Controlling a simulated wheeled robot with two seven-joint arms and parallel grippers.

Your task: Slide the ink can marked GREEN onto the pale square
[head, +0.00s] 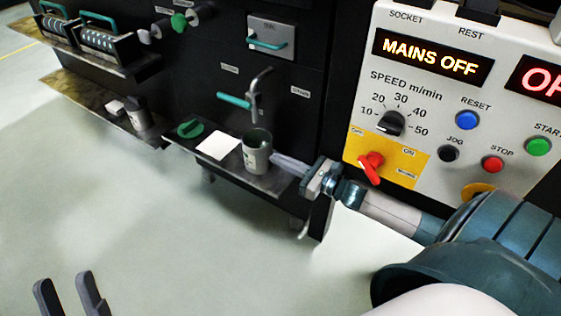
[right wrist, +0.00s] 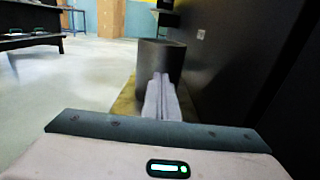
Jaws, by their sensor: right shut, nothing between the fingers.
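A grey ink can (head: 256,152) with an open top stands upright on a dark shelf. I cannot read the marking on its side. The pale square (head: 217,147) lies flat on the shelf just left of the can and looks empty. My right gripper (head: 277,161) is shut and empty, its fingers pointing left at the can's right side. In the right wrist view the fingertips (right wrist: 160,82) overlap the can (right wrist: 160,56); I cannot tell whether they touch it. My left gripper (head: 64,280) is open and empty at the bottom left, far from the shelf.
A green lid-like piece (head: 190,129) lies left of the square. A tap with a teal handle (head: 234,101) juts out above the shelf. The shelf's front edge (head: 228,174) is close to the can. A control panel (head: 450,90) stands right, with a red switch (head: 370,168).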

